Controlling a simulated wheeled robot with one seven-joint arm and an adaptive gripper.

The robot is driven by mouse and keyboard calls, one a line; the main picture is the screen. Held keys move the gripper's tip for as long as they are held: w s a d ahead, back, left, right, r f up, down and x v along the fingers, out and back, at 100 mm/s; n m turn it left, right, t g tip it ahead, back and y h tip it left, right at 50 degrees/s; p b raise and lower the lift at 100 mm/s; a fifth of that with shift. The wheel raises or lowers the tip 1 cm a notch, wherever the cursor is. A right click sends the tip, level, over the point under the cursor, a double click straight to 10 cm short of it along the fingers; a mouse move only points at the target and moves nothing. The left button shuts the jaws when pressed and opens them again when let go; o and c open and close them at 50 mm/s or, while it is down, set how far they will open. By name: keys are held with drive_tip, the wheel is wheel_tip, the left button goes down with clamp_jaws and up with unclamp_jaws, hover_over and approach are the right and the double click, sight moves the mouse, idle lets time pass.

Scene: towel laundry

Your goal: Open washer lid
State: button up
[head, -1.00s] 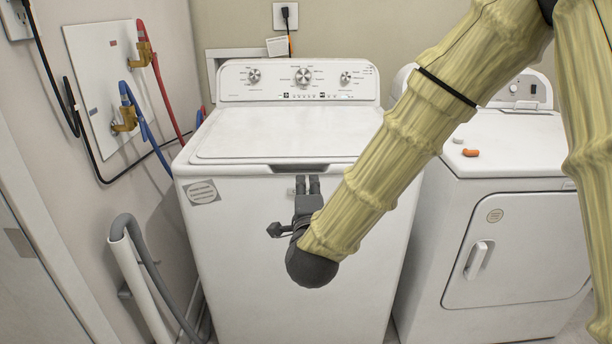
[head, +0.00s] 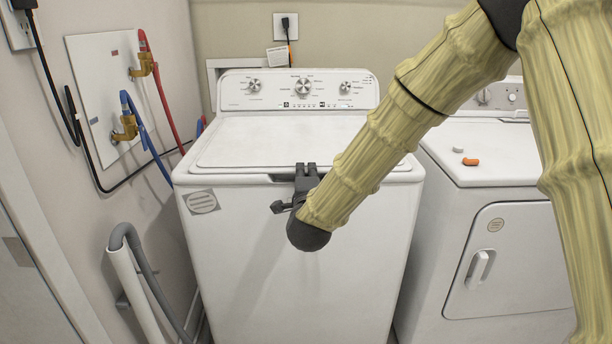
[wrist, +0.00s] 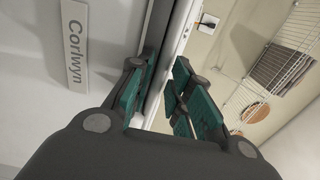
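The white washer (head: 300,270) stands in the middle of the head view. Its lid (head: 270,142) lies flat on top, with a dark grip recess (head: 281,178) at the middle of its front edge. My gripper (head: 306,168) is at that recess, its fingers pointing at the lid's front lip. In the wrist view my gripper (wrist: 166,66) has its two green-padded fingers apart, one on each side of the pale lid edge (wrist: 179,30). Firm contact on the lid cannot be made out.
A dryer (head: 510,250) stands close on the right, with a small orange item (head: 471,162) and a white one (head: 458,149) on top. Hoses and a grey drain pipe (head: 150,280) run along the left wall. A wire shelf (wrist: 275,55) shows in the wrist view.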

clamp_jaws()
